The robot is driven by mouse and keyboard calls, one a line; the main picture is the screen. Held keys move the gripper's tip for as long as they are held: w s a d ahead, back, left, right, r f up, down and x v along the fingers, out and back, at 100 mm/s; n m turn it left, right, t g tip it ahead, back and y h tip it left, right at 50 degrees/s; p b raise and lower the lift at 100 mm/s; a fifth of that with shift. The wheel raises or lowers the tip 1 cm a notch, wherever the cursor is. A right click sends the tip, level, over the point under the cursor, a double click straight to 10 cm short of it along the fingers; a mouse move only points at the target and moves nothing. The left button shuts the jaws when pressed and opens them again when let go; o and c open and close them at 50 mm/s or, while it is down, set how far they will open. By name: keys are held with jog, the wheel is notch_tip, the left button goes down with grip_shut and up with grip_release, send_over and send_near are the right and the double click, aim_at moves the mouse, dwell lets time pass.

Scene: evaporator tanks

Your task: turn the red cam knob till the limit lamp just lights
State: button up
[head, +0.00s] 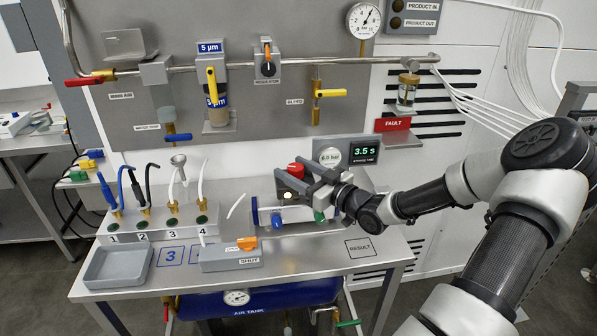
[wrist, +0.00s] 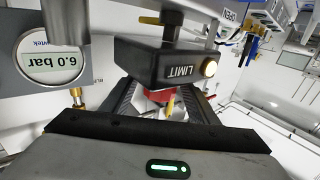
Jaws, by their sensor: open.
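The red cam knob (head: 296,168) is at the test stand on the bench in the head view. In the wrist view the knob (wrist: 157,96) shows between my fingers, partly hidden behind the dark block marked LIMIT (wrist: 165,70). The limit lamp (wrist: 209,68) on that block glows warm white; it also looks bright in the head view (head: 287,195). My gripper (head: 310,176) is open around the knob's area, with a finger on each side. Whether the fingers touch the knob cannot be seen.
A round gauge (wrist: 51,60) reads 6.0 bar. A display (head: 365,152) shows 3.5 s. The bench around the RESULT square (head: 364,248) is clear.

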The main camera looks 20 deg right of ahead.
jog(key=v, duration=1.7)
jog(key=shift+s+p, duration=0.25)
jog(key=shift+p, duration=0.1)
jog(key=shift+d, duration=0.1)
